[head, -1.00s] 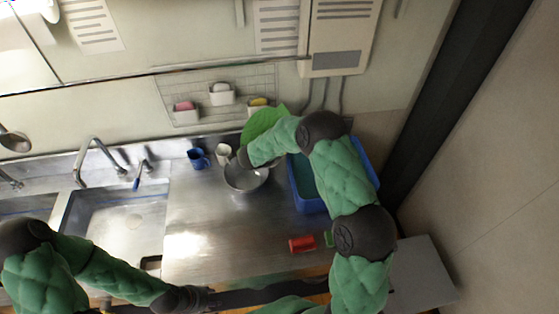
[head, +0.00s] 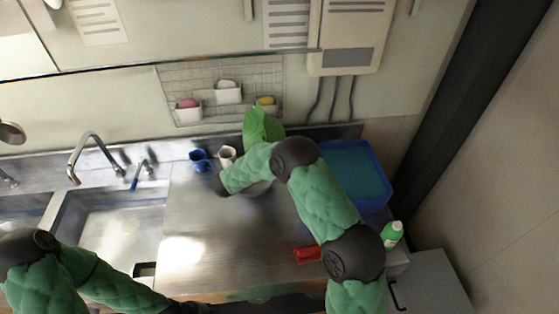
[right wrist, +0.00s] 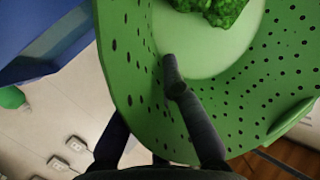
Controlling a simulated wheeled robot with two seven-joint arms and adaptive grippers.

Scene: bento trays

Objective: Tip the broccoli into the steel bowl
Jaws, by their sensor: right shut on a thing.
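The broccoli (right wrist: 212,8) is a dark green clump at the top of the right wrist view, lying on the pale bottom inside a green perforated colander (right wrist: 135,75). My right gripper (right wrist: 168,75) is shut on the colander's wall, one finger showing inside it. In the head view the colander (head: 262,127) is held tilted at the back of the counter, behind my right arm. The steel bowl (head: 258,188) is mostly hidden under that forearm; only a bit of it shows. My left gripper (head: 245,306) is low at the bottom edge, its fingers unclear.
A blue cup (head: 199,159) and a white cup (head: 226,156) stand near the back wall. A blue tub (head: 378,199) is at the right, with a green bottle (head: 391,235) and a red object (head: 306,255) nearer. The sink (head: 125,215) is left; the counter's middle is clear.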

